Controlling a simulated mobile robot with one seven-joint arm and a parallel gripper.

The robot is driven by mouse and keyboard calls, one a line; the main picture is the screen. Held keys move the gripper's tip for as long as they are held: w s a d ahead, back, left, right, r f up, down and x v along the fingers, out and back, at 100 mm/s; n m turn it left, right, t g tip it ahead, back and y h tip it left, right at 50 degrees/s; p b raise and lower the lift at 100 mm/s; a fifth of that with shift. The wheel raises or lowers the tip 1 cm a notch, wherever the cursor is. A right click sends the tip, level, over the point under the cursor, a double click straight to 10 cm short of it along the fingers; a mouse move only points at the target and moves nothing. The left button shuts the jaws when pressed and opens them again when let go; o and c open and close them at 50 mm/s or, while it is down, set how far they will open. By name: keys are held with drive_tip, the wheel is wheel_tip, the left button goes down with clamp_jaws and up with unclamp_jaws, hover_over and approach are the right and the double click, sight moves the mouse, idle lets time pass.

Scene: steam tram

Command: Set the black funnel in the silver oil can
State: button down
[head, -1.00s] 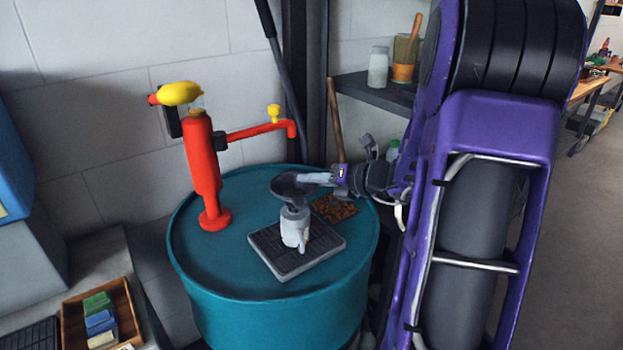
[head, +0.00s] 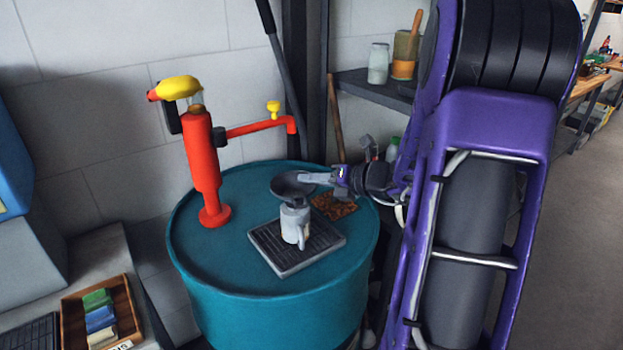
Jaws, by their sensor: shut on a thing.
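The black funnel (head: 291,186) is above the silver oil can (head: 294,224) in the head view, upright, its wide mouth facing up. Its lower part meets the top of the can, and the spout is hidden, apparently inside the can's neck. The can stands upright on a dark ribbed drip tray (head: 277,262) on top of the teal drum. My gripper (head: 312,178) reaches in from the right and is shut on the funnel's right rim.
A red hand pump (head: 203,165) with a yellow handle stands on the teal drum (head: 210,258), left of the can, its spout arm reaching right behind the funnel. A brown mottled pad (head: 334,207) lies right of the can. A shelf (head: 372,90) with jars is behind.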

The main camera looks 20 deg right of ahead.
drive_tip(key=shift+f, duration=0.15)
drive_tip(key=c, duration=0.8)
unclamp_jaws()
drive_tip(key=shift+c, duration=0.2)
drive_tip(key=shift+s, duration=0.1)
drive_tip(key=shift+w+r+p+v, duration=0.1)
drive_tip(key=shift+r+p+v, duration=0.1)
drive_tip(key=shift+p+v, duration=0.6)
drive_tip(key=shift+w+r+p+v, duration=0.15)
drive_tip(key=shift+p+v, duration=0.3)
drive_tip(key=shift+v, duration=0.5)
drive_tip(key=shift+s+r+p+v, duration=0.1)
drive_tip(key=shift+r+p+v, duration=0.1)
drive_tip(key=shift+p+v, duration=0.6)
wheel_tip(320, 180, up, 6)
drive_tip(key=shift+p, duration=0.3)
